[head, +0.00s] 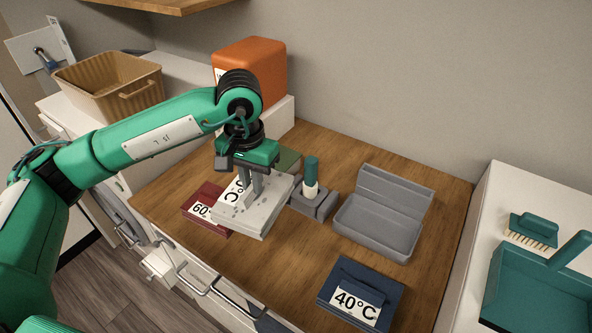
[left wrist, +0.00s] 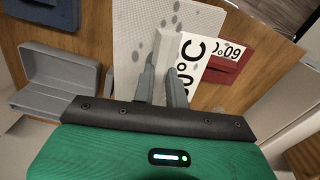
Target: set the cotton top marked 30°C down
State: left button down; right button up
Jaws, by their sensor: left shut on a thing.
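A pale, grey-spotted folded top (head: 262,217) is under my left gripper (head: 248,198) in the head view. Its white label reads "0°C"; the first digit is hidden by a finger. In the left wrist view the fingers of my left gripper (left wrist: 163,72) are shut on a raised pale ridge of this top (left wrist: 132,45). The top overlaps the view of a dark red piece (head: 200,213) marked 60. I cannot tell whether it touches the wooden counter (head: 280,265) or hangs just above it. My right gripper is out of view.
A navy piece marked 40°C (head: 340,283) lies at the front right. An open grey case (head: 375,232) and a grey holder with a green-capped item (head: 311,190) stand right of the top. An olive piece (head: 289,160) lies behind. Bare wood shows in front.

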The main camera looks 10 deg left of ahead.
pick_arm(q)
jog(key=r, duration=0.1)
jog(key=r+m, duration=0.2)
jog(key=r, duration=0.1)
jog(key=shift+w+d, duration=0.2)
jog(key=shift+d, duration=0.05)
notch_tip(320, 180, down, 19)
jog(key=p, duration=0.5)
jog(key=shift+s+r, duration=0.1)
jog(key=shift+f, duration=0.25)
jog(key=shift+f, duration=0.1)
jog(key=shift+f+b, duration=0.1)
jog(key=shift+b, duration=0.2)
jog(key=c, duration=1.4)
grip_release()
